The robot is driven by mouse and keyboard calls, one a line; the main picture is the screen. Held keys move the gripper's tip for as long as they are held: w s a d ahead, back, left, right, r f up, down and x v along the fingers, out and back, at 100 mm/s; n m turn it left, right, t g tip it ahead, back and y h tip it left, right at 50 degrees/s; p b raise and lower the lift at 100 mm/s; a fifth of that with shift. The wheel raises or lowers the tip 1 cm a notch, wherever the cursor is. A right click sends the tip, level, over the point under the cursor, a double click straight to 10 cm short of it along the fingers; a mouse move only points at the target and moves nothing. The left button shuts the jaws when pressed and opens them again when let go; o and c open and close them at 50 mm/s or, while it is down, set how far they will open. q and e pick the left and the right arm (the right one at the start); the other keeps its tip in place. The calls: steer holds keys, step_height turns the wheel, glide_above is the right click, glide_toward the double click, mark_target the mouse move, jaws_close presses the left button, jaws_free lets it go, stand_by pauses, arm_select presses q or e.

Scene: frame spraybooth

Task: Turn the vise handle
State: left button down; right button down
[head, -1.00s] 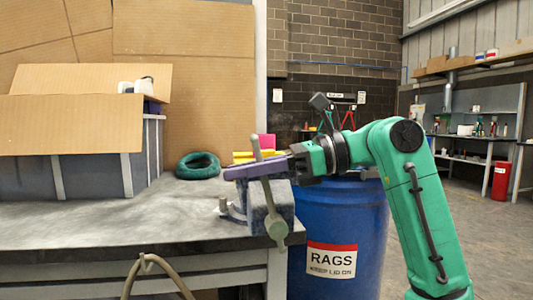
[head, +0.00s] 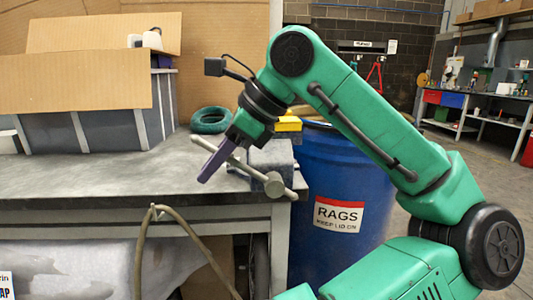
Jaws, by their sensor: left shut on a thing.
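The vise (head: 270,156) is a blue-grey block at the right front corner of the workbench, partly hidden by my arm. Its handle (head: 240,165) is a grey bar with thick ends, lying aslant from upper left to lower right in front of the vise. My left gripper (head: 217,158), with purple fingers on a green and black wrist, points down to the left and is shut on the handle toward its upper left end. The far finger is mostly hidden. My right gripper is not in view.
The workbench (head: 90,176) is clear in front of the open cardboard box (head: 85,93). A teal coil (head: 211,120) and a yellow item (head: 288,123) lie behind the vise. A blue rags drum (head: 345,190) stands right of the bench. A hose (head: 142,245) hangs at the front.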

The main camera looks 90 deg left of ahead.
arm_select(q)
steer(key=shift+s+d+f, duration=0.1)
steer(key=shift+f, duration=0.1)
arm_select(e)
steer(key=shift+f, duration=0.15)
arm_select(q)
steer(key=c, duration=0.9)
jaws_free()
steer(key=shift+d, duration=0.1)
steer(key=shift+d+r, duration=0.1)
steer(key=shift+r, duration=0.05)
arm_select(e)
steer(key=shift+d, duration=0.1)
arm_select(q)
steer(key=shift+r, duration=0.1)
steer(key=shift+p+v, duration=2.1)
steer(key=shift+v, duration=5.1)
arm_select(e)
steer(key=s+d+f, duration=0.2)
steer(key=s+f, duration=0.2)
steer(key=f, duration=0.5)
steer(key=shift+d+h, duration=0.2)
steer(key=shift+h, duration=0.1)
